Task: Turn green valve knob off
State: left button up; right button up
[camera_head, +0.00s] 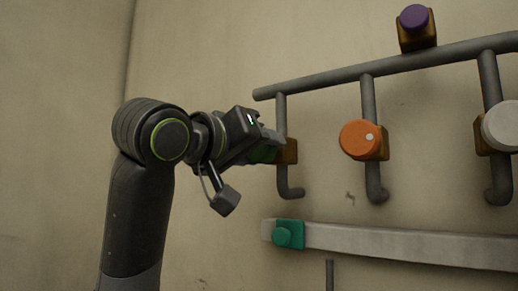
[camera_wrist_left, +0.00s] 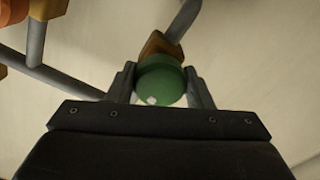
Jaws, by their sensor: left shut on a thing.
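The green valve knob (camera_head: 264,154) sits on a brown valve body (camera_head: 288,151) on the leftmost down-pipe, mostly hidden by my gripper in the head view. In the left wrist view the green knob (camera_wrist_left: 160,82) shows round, with a white dot low on its face, and the brown body (camera_wrist_left: 160,46) is behind it. My left gripper (camera_head: 268,143) is shut on the knob. In the left wrist view its fingers (camera_wrist_left: 160,88) stand on either side of the knob. My right gripper is in neither view.
An orange knob (camera_head: 360,139) and a white knob (camera_head: 502,126) sit on pipes to the right. A purple knob (camera_head: 413,18) is above the grey horizontal pipe (camera_head: 330,79).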

pick_arm(q)
jog(key=shift+c, duration=0.5)
jog(key=shift+m+b, duration=0.3)
jog(key=shift+m, duration=0.1)
jog(key=m+b, duration=0.2)
jog(key=m, duration=0.1)
jog(key=shift+f+m, duration=0.1)
jog(key=shift+m, duration=0.3)
jog(key=m+b, duration=0.1)
jog(key=m, duration=0.1)
jog(key=shift+m, duration=0.4)
jog(key=m+b, duration=0.1)
jog(key=m, duration=0.2)
jog(key=shift+a+m, duration=0.1)
jog(key=shift+m, duration=0.2)
jog(key=m, duration=0.3)
jog(key=shift+w, duration=0.1)
jog(key=shift+m+b, duration=0.45)
jog(key=shift+m, duration=1.45)
